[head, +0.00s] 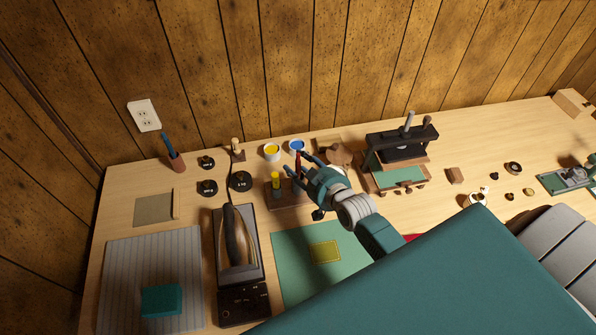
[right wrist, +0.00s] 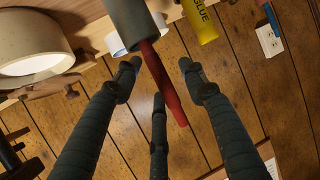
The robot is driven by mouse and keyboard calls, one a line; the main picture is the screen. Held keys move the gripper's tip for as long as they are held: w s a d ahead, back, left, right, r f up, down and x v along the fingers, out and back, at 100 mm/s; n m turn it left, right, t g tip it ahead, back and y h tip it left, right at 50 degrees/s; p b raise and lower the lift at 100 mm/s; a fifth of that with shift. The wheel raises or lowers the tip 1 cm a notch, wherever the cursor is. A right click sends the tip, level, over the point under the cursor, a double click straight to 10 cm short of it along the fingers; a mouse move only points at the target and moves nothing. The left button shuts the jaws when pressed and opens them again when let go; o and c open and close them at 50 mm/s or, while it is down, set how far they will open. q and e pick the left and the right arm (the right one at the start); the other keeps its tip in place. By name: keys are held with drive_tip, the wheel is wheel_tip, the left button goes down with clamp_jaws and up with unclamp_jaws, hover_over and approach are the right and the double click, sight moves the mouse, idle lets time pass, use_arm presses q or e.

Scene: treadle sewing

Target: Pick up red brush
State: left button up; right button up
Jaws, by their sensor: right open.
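The red brush (head: 298,162) stands upright in the wooden holder (head: 290,205), next to a yellow glue bottle (head: 276,181). My right gripper (head: 302,172) is at the brush, reaching in from the right with its fingers spread. In the right wrist view the red brush (right wrist: 165,82) passes between the open fingers of the right gripper (right wrist: 160,72), and its grey part is nearer the camera. I see a gap between the side fingers and the brush; contact with the middle finger cannot be told. My left gripper is not in view.
White pots with yellow (head: 272,152) and blue (head: 297,146) contents stand just behind the holder. An iron (head: 236,238) lies to the left on its stand. A black press (head: 402,145) stands to the right. The green mat (head: 290,262) lies in front.

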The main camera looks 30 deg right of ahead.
drive_tip(key=shift+c, duration=0.3)
drive_tip(key=c, duration=1)
drive_tip(key=shift+r, duration=0.15)
